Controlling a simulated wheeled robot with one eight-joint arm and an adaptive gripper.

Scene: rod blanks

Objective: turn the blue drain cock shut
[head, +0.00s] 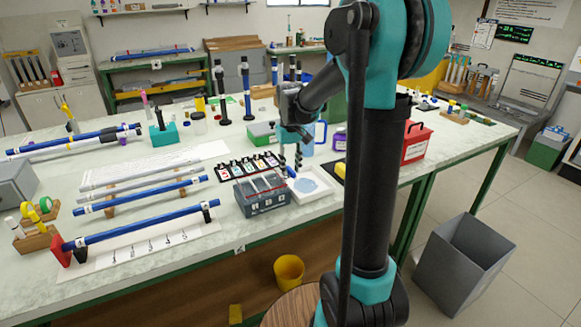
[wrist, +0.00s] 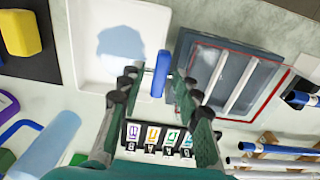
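The blue drain cock (wrist: 161,73) shows in the wrist view as a short blue bar on the side of a grey tank (wrist: 205,52). The tank has a red line around its rim and also shows in the head view (head: 262,203). My gripper (wrist: 160,80) is open, with one fingertip on each side of the blue bar. Gaps seem to show between bar and fingers, but I cannot tell whether either touches. In the head view my gripper (head: 291,162) points down at the tank's right end, and the cock is mostly hidden there.
A white tray (wrist: 88,70) with a pale blue patch lies beside the tank under the cock. A strip of picture cards (wrist: 158,138) lies behind. A yellow block (wrist: 20,33), a blue jug (head: 318,135) and a red box (head: 415,143) stand to the right in the head view.

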